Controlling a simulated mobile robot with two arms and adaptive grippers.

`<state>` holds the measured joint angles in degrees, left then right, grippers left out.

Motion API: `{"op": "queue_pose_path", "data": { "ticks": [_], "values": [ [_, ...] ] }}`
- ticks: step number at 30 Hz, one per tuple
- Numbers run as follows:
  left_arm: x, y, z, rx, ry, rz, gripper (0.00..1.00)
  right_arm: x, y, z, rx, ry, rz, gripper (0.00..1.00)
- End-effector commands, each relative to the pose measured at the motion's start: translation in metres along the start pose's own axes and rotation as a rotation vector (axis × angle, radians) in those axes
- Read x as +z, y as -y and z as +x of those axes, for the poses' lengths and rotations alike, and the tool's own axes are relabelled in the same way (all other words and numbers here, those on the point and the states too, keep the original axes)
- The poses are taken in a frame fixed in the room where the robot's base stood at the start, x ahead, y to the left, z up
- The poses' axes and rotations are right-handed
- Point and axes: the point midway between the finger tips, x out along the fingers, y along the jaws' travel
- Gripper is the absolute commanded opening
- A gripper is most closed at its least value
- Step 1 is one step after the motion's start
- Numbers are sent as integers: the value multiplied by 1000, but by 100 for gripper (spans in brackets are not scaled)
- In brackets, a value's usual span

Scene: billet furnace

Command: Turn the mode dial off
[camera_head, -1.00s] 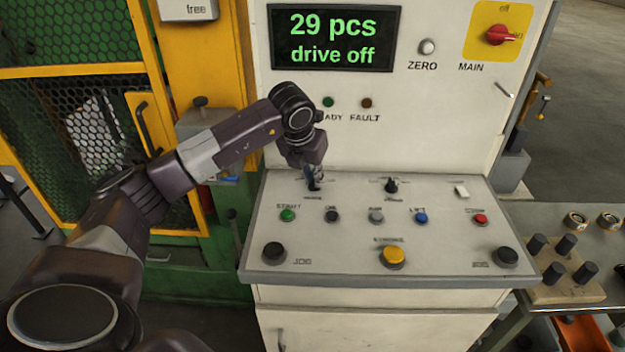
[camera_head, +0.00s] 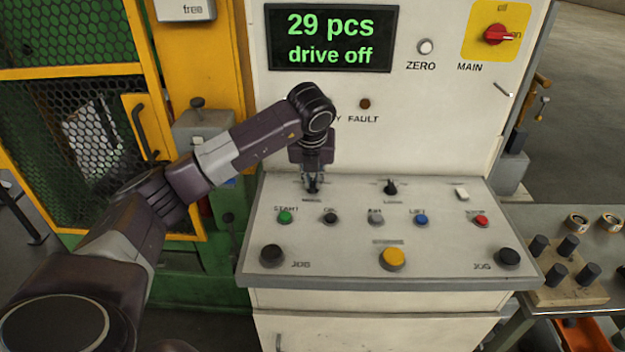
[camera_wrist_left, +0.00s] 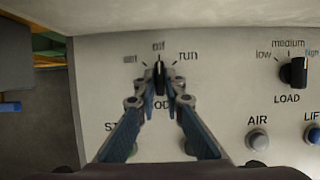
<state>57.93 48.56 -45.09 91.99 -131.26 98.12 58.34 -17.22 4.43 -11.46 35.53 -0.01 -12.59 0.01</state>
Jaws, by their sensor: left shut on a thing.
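The mode dial (camera_wrist_left: 159,76) is a small black knob on the sloped console. In the left wrist view its pointer stands upright, toward the middle label "off"; "run" is to its right and a hard-to-read label to its left. My left gripper (camera_wrist_left: 160,88) is shut on the dial, one blue-grey finger on each side. In the head view the left gripper (camera_head: 312,180) comes down on the dial from above and hides most of it. The MODE lettering is partly covered by the fingers. My right gripper is not in view.
The load dial (camera_head: 391,187) stands to the right on the console (camera_head: 350,238). Several push buttons, including green start (camera_head: 285,217) and yellow stroke (camera_head: 393,257), lie in front. The display (camera_head: 332,40) reads "29 pcs, drive off". The red main switch (camera_head: 497,35) is upper right.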

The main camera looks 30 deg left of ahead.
Motion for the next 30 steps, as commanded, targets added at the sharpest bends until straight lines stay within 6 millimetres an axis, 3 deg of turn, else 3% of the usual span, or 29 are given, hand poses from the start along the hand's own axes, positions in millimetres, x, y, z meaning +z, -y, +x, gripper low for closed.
{"op": "queue_pose_path", "data": {
  "ticks": [4, 5, 9, 20, 23, 30],
  "values": [
    [3, 0, -2, -3, 7, -2, 0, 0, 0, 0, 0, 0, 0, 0],
    [3, 0, -2, -3, 7, -2, 10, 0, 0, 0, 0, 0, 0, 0],
    [2, 0, -2, -3, 5, -1, 26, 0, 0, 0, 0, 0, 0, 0],
    [1, 0, -5, -3, 3, 1, 27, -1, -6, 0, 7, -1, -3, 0],
    [1, 1, -17, -4, 4, 2, 27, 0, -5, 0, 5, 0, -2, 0],
    [2, 1, -68, -6, 8, 1, 27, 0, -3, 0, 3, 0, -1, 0]
  ]
}}
